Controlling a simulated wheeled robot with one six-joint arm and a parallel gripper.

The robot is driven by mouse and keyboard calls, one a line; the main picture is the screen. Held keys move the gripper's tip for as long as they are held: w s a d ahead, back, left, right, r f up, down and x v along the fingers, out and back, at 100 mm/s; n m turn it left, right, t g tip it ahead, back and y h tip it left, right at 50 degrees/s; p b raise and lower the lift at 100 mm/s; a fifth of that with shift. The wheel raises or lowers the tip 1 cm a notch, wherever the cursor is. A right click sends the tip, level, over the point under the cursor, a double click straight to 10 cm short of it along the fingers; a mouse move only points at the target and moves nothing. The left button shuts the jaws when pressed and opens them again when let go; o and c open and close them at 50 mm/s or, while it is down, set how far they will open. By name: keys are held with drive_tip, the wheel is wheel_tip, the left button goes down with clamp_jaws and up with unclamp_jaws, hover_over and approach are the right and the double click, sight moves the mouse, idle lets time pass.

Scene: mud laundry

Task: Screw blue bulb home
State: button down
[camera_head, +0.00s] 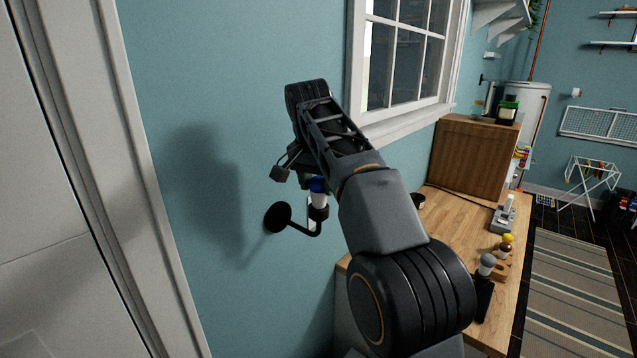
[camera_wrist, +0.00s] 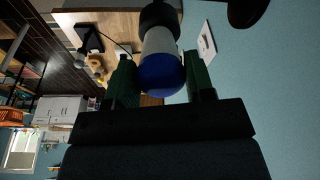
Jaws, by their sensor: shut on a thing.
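The blue bulb (camera_head: 317,185) has a blue dome and a pale body, and stands upright in the black cup-shaped socket (camera_head: 319,212) of a wall lamp. A bent arm joins the socket to a round black wall plate (camera_head: 278,217). In the wrist view the blue bulb (camera_wrist: 161,74) sits between the green finger pads of my gripper (camera_wrist: 161,82), with its far end at the black socket (camera_wrist: 158,16). My gripper is shut on the bulb's dome. The bulb's base is hidden inside the socket, so its seating depth cannot be told.
A wooden worktop (camera_head: 455,215) runs along the wall at right, with a grey bulb (camera_head: 487,261), a yellow bulb (camera_head: 508,240) and a wooden holder (camera_head: 501,269). A wooden cabinet (camera_head: 475,157) stands at its back. A white wall plate (camera_wrist: 207,42) is close to the lamp.

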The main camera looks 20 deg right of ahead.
drive_tip(key=shift+c, duration=2.1)
unclamp_jaws()
drive_tip(key=c, duration=0.4)
drive_tip(key=shift+s+a, duration=0.1)
drive_tip(key=shift+s, duration=0.05)
drive_tip(key=shift+s+a+f+n+y+b, duration=0.2)
drive_tip(key=shift+s+a+y, duration=0.1)
drive_tip(key=shift+s, duration=0.2)
drive_tip(key=shift+s+a+f+n+y+b, duration=0.1)
drive_tip(key=shift+s+a+f+y+b, duration=0.15)
drive_tip(key=shift+s, duration=0.25)
drive_tip(key=s+f+n+t+b, duration=0.1)
drive_tip(key=s+f+n, duration=0.1)
drive_tip(key=s+f, duration=0.4)
drive_tip(key=s+d+f+n+t+b, duration=0.1)
drive_tip(key=s+f+n, duration=0.2)
drive_tip(key=s+f, duration=0.4)
drive_tip(key=s+f+n+b, duration=0.1)
drive_tip(key=s+f+n, duration=0.1)
drive_tip(key=s+f, duration=0.4)
drive_tip(key=shift+s+d+f+n+t+y+b, duration=0.1)
drive_tip(key=shift+d+f+n+t+y+b, duration=0.1)
drive_tip(key=shift+f, duration=1)
drive_tip(key=shift+s+d+f+n+t+y+b, duration=0.1)
drive_tip(key=shift+f+t+y, duration=0.1)
drive_tip(key=shift+f, duration=1)
